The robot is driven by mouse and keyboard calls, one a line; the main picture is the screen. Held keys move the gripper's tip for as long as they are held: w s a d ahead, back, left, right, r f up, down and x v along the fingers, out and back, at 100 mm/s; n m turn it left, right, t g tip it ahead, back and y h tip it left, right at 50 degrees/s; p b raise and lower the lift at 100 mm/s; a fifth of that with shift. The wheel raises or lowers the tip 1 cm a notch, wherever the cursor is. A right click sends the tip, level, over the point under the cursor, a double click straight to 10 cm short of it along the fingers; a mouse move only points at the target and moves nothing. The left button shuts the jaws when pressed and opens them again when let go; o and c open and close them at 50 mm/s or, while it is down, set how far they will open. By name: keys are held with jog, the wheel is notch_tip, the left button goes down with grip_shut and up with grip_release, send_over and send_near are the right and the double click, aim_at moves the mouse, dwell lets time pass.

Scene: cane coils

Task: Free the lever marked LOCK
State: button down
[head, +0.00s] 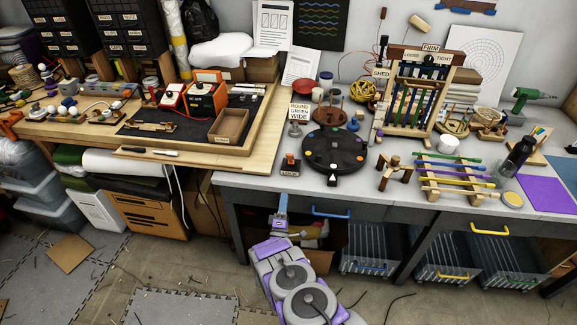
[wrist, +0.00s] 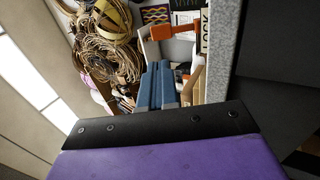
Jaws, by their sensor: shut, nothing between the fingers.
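The LOCK lever (head: 290,160) is a small orange lever on a dark block near the front edge of the grey bench, with a LOCK label (head: 289,173) at its base. In the wrist view the orange lever (wrist: 178,31) and its label (wrist: 205,35) show beyond my fingertips, turned on their side. My gripper (head: 283,198) is in front of the bench edge, just below the lever in the head view and apart from it. Its blue fingers (wrist: 158,70) are shut together with nothing between them.
A black round turntable (head: 335,150) stands right of the lever, with a ROUND GREEN WIDE sign (head: 300,112) behind. A wooden tray (head: 190,150) lies to the left. A drawer with a blue handle (head: 332,212) is right of my gripper. The grey bench edge (wrist: 222,60) shows close by.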

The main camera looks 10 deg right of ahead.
jog(key=shift+w+d+b, duration=0.1)
jog(key=shift+w+b, duration=0.15)
jog(key=shift+b, duration=0.1)
jog(key=b, duration=0.6)
send_near(290, 157)
jog(key=x, duration=0.6)
jog(key=shift+w+d+f, duration=0.1)
jog(key=shift+w+f, duration=0.05)
jog(key=shift+w, duration=0.4)
